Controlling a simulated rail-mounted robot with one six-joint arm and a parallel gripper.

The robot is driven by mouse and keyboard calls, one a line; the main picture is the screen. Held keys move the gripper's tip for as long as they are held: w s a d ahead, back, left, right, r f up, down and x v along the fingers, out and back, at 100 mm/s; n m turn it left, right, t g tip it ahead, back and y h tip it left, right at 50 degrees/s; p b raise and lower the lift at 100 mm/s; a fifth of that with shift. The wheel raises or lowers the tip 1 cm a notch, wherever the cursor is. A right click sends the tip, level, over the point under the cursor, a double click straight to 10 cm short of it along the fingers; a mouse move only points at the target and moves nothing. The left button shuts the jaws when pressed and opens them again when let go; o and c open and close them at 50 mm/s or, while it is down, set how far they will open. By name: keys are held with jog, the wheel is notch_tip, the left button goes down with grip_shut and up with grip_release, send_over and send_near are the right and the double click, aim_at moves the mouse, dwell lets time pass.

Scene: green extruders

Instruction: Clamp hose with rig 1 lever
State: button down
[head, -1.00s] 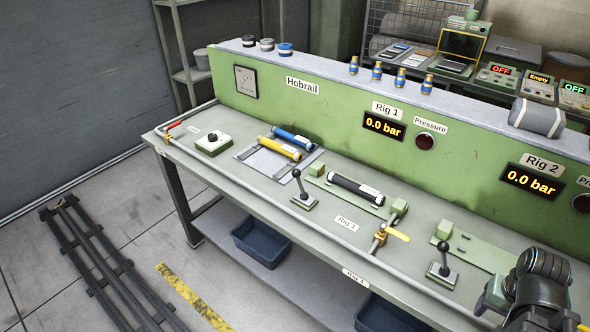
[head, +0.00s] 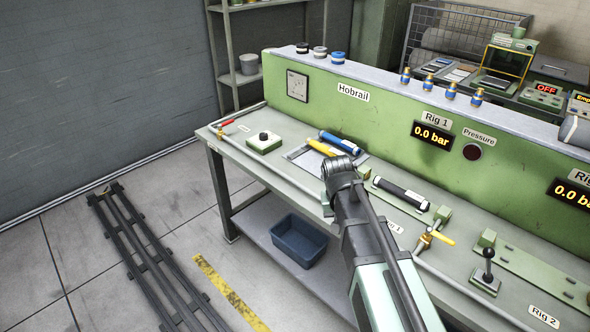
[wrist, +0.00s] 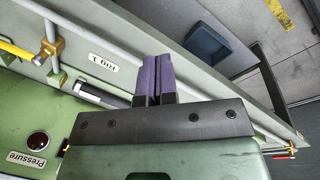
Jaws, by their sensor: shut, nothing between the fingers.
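The black hose (head: 402,193) with a white label lies in the rig 1 fixture on the green bench plate. It also shows in the wrist view (wrist: 92,95), partly covered by my gripper. The rig 1 clamp lever is not visible now; my arm covers its part of the bench in the head view. My gripper (wrist: 154,62) has its purple fingers together and empty, over the bench near the front edge. In the head view my arm reaches over the bench left of the hose. The rig 1 display (head: 433,136) reads 0.0 bar.
A yellow-handled valve (head: 438,238) stands right of the hose on the front pipe. The rig 2 lever (head: 487,265) stands farther right. Blue and yellow hoses (head: 321,147) lie on a tray behind my arm. A blue bin (head: 299,238) is on the shelf below.

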jog(key=w+a+r+m+h, duration=0.1)
jog(key=w+a+m+h, duration=0.1)
jog(key=w, duration=0.7)
jog(key=w+a+r+m+h, duration=0.2)
jog(key=w+a+m, duration=0.1)
jog(key=w, duration=0.6)
jog(key=w+a+r+m+h, duration=0.1)
jog(key=w+a+m+h, duration=0.1)
jog(key=w, duration=0.7)
jog(key=shift+a+r+m+t+p, duration=0.3)
jog(key=shift+a+m, duration=0.1)
jog(key=shift+a, duration=0.05)
jog(key=s+d+f+b, duration=0.1)
jog(key=d+f+b, duration=0.6)
jog(key=d, duration=0.2)
jog(key=shift+s+d, duration=0.3)
jog(key=shift+s, duration=0.1)
